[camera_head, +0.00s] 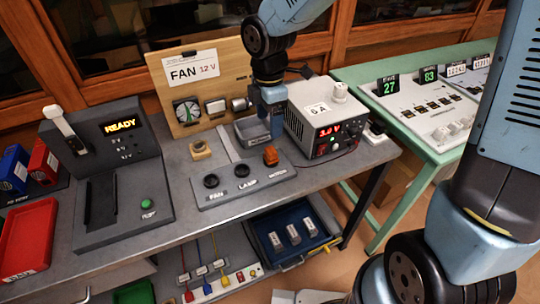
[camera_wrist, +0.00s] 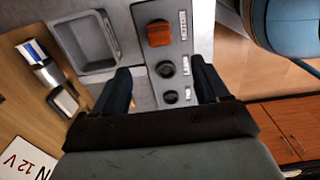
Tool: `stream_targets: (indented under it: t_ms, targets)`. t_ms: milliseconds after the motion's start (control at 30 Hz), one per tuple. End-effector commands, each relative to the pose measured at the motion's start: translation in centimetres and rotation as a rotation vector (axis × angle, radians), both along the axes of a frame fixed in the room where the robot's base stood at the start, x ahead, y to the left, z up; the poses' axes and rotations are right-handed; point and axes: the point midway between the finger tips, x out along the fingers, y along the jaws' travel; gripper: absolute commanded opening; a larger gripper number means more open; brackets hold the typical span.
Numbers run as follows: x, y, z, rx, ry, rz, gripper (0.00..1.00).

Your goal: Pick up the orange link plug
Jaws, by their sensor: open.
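The orange link plug (camera_head: 271,155) sits in the right-hand socket of a grey panel (camera_head: 240,186) marked FAN, LAMP and MOTOR. In the wrist view the orange plug (camera_wrist: 159,33) is near the top, beyond the fingertips, with two round black sockets below it. My gripper (camera_head: 273,128) hangs pointing down just behind the plug, over or in front of a grey tray. In the wrist view my gripper (camera_wrist: 164,82) has its two dark fingers wide apart, with nothing between them held. The plug is apart from both fingers.
The grey tray (camera_wrist: 112,32) lies beside the panel. A power supply (camera_head: 322,120) stands close to the right of my gripper. The wooden FAN board (camera_head: 178,95) stands behind. A tan block (camera_head: 200,150) sits left, and a READY machine (camera_head: 105,185) further left.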

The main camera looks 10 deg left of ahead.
Motion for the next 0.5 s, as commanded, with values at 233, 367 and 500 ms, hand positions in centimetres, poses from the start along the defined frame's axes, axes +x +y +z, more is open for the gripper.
stream_targets:
  t_ms: [233,367,500]
  targets:
    - [-0.1,-0.1,-4.4,-0.002,0.003,-0.001,0.74]
    - [-0.1,-0.1,-5.9,-0.001,0.002,-0.002,0.74]
    - [0.0,-0.1,-6.7,-0.001,0.0,-0.003,0.74]
